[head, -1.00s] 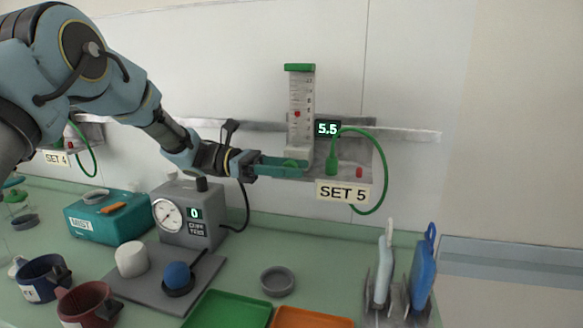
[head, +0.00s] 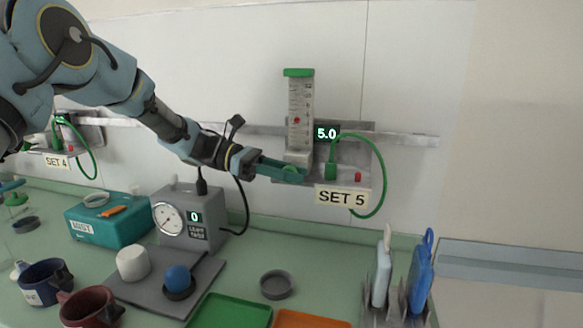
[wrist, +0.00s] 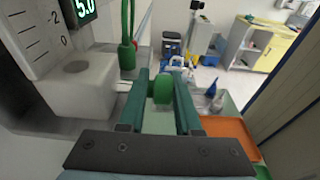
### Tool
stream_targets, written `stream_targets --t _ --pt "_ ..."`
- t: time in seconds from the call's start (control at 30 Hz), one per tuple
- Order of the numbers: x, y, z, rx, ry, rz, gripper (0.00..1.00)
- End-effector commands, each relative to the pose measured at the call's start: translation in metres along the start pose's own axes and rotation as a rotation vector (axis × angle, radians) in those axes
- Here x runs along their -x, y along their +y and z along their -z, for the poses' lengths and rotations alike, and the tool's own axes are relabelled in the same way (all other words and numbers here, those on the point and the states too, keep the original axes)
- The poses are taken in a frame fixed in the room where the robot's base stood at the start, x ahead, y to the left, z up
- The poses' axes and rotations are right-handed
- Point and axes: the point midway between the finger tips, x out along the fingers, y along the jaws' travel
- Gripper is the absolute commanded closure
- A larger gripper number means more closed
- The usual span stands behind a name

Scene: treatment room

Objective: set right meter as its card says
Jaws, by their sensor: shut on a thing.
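The right meter (head: 300,105) is an upright clear tube with a green cap and a red ball inside, mounted on the wall rail. Its display (head: 326,133) reads 5.0, also legible in the wrist view (wrist: 74,10). The card (head: 341,197) below it says SET 5. My gripper (head: 296,174) reaches in from the left at the meter's base. In the wrist view, its two green fingers are shut on the meter's green knob (wrist: 163,89), which sits between the fingertips.
A green hose (head: 383,175) loops right of the meter. The left meter's card (head: 56,162) says SET 4. Below my arm stand a gauge box (head: 188,217) and a teal box (head: 107,220). Green (head: 232,312) and orange (head: 310,320) trays lie in front.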

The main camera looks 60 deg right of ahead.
Motion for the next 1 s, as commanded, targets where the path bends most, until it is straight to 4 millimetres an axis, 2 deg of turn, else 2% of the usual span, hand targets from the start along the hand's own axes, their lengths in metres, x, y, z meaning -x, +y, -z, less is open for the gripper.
stream_targets --t 0.27,0.3,0.5,0.8,0.87,1.0 --pt "-0.001 -0.004 0.003 0.006 0.011 0.014 1.00" --pt "-0.001 -0.004 0.003 0.006 0.011 0.014 0.66" --pt "-0.001 -0.003 0.002 0.004 0.011 0.011 0.45" --pt "0.003 -0.002 0.002 0.002 0.011 0.005 0.45" --pt "0.008 -0.001 0.003 0.002 0.011 0.004 0.45" --pt "0.030 -0.001 0.005 0.000 0.012 0.001 0.45"
